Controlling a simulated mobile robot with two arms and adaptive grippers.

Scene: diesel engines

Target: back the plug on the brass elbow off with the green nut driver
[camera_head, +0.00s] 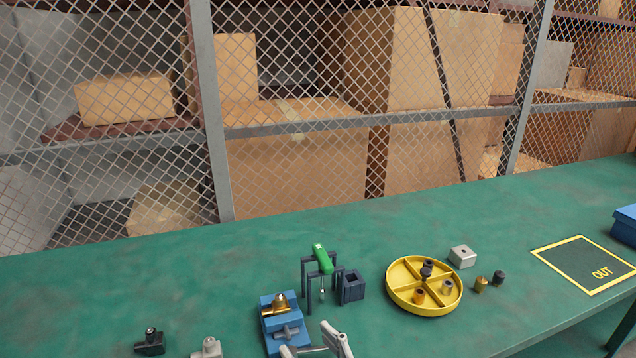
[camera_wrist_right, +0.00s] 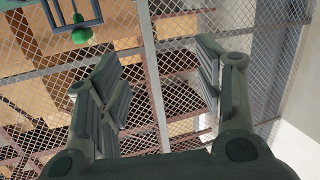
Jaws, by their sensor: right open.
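The green nut driver (camera_head: 323,260) hangs upright in a dark rack (camera_head: 305,274), its thin shaft pointing down. Its green handle also shows at the top left of the right wrist view (camera_wrist_right: 81,35). The brass elbow (camera_head: 270,311) sits in a blue vise (camera_head: 272,338), left of the rack; a brass dome-shaped part (camera_head: 280,299) tops it, and I cannot tell if this is the plug. My right gripper (camera_head: 314,345) is open and empty at the bottom edge, in front of the rack and apart from the driver. Its spread fingers fill the right wrist view (camera_wrist_right: 157,70). My left gripper is not in view.
A dark square holder (camera_head: 352,287) stands right of the rack. A yellow divided tray (camera_head: 391,290) holds several fittings. A pale block (camera_head: 462,256) and loose plugs (camera_head: 481,284) lie beside it. Dark (camera_head: 150,343) and grey (camera_head: 207,349) fittings stand left. The OUT square (camera_head: 575,262) is empty.

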